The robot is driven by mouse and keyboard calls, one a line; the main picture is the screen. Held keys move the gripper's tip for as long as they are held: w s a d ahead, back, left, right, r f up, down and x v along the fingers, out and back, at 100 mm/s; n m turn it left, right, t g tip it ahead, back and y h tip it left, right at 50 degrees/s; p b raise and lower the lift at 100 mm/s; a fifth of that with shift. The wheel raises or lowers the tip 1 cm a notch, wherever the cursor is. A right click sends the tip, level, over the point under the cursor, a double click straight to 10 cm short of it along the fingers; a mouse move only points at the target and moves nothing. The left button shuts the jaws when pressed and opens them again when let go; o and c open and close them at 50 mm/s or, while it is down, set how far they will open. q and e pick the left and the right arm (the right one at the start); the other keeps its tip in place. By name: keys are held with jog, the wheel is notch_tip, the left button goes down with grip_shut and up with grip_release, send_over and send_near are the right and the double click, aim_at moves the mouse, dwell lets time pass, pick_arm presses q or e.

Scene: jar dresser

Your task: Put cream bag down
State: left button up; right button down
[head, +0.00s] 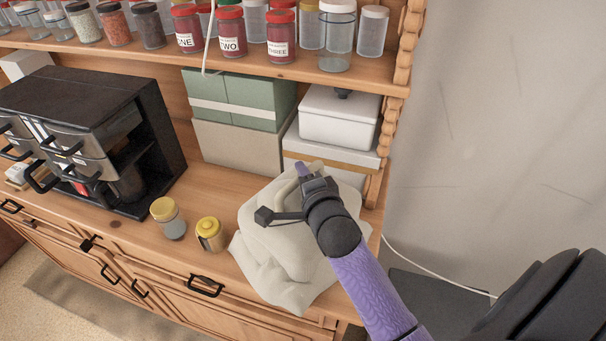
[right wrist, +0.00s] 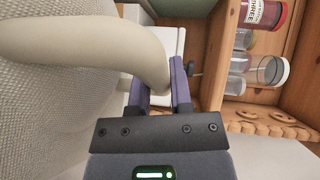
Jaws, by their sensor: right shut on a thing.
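The cream bag (head: 279,238) sits on the right end of the wooden dresser top, its lower edge draped over the front. My right gripper (head: 303,172) is over the bag's top. In the right wrist view, the fingers (right wrist: 160,82) are shut on the bag's thick rounded handle (right wrist: 95,40), and the woven cloth of the bag (right wrist: 40,120) fills the left side. My arm hides part of the bag's right side. My left gripper does not show.
Two yellow-lidded jars (head: 168,217) (head: 210,234) stand left of the bag. Behind the bag are a green box (head: 240,100) and a white lidded box (head: 338,118). A shelf above holds several jars.

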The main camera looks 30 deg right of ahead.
jog(key=c, duration=0.5)
grip_release()
jog(key=shift+f, duration=0.1)
jog(key=shift+c, duration=0.2)
jog(key=v, duration=1.2)
jog(key=shift+b, duration=0.35)
